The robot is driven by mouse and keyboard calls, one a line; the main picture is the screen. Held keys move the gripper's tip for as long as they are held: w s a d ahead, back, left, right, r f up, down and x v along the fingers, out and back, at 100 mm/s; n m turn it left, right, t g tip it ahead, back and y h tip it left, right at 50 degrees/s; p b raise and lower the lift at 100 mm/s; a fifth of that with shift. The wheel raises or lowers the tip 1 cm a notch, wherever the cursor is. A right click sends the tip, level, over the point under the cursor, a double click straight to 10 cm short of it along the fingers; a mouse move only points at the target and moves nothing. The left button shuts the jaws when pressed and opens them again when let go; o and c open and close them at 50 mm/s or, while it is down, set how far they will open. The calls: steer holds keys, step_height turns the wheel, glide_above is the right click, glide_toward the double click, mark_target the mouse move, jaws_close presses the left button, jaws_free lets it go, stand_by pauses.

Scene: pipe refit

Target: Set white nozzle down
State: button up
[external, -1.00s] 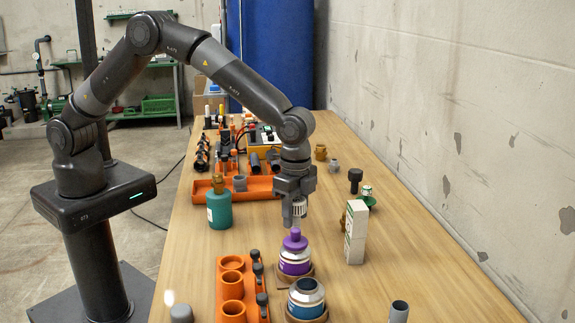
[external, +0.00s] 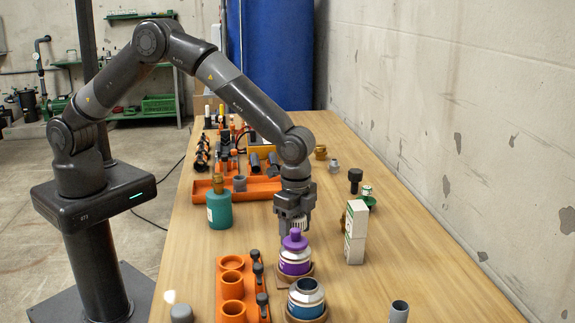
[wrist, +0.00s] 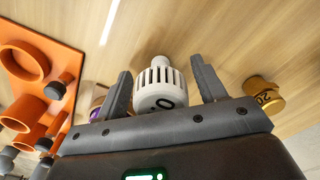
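The white nozzle (wrist: 160,85) is ribbed, with dark slots and a dark marking. In the wrist view it sits between the two fingers of my gripper (wrist: 162,74), with gaps showing beside it. My gripper (external: 294,226) is open around it, low over the wooden table (external: 390,225). In the external view the nozzle (external: 297,222) shows only in part, behind the purple cap of a bottle. Whether its lower end touches the table is hidden.
The purple-capped bottle (external: 295,262) stands just in front of my gripper.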

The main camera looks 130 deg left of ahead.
steer(key=shift+r, duration=0.1)
step_height(320, 180, up, 11)
steer(key=shift+r, duration=0.1)
steer(key=shift+d+r, duration=0.1)
steer(key=shift+r, duration=0.55)
steer(key=s+d+r+t, duration=0.3)
steer(key=s+d+r, duration=1)
steer(key=s+r, duration=0.4)
steer(key=s+d+t, duration=0.1)
steer(key=s+d, duration=0.3)
steer(key=s, duration=0.7)
steer(key=s+d+t, duration=0.1)
steer(key=s+d, duration=0.3)
steer(key=s, duration=0.8)
steer(key=shift+f+t, duration=0.15)
steer(key=shift+t, duration=0.15)
